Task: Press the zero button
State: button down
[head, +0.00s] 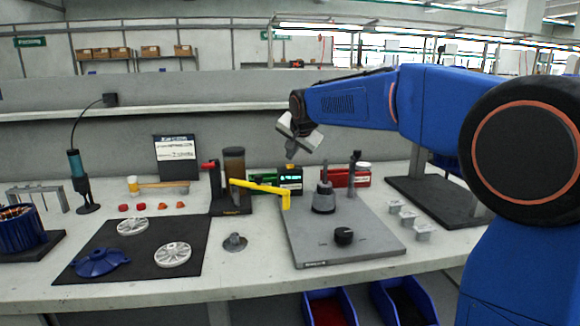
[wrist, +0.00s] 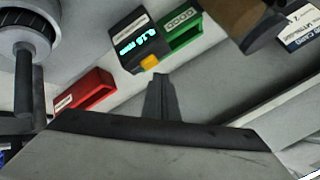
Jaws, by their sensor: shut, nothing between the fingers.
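A dark readout box with a lit green display (head: 289,178) stands at the back of the bench, behind the grey plate. In the wrist view the readout box (wrist: 122,32) shows lit digits and an orange-yellow button (wrist: 149,62) on its edge, taken here as the zero button. My gripper (head: 291,154) is above the bench, over the readout box in the head picture. In the wrist view my gripper (wrist: 160,78) is shut and empty, its fingertips just below the button in the picture. I cannot tell the gap in depth; no contact is clear.
The grey plate (head: 370,238) carries a dark stand (head: 324,197) and a black knob (head: 343,236).

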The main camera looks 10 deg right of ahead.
jog(key=shift+f, duration=0.1)
dwell(0.3)
jog(key=shift+f, duration=0.35)
jog(key=shift+f, duration=0.45)
dwell(0.8)
jog(key=shift+r, duration=0.9)
jog(key=shift+r, duration=2.5)
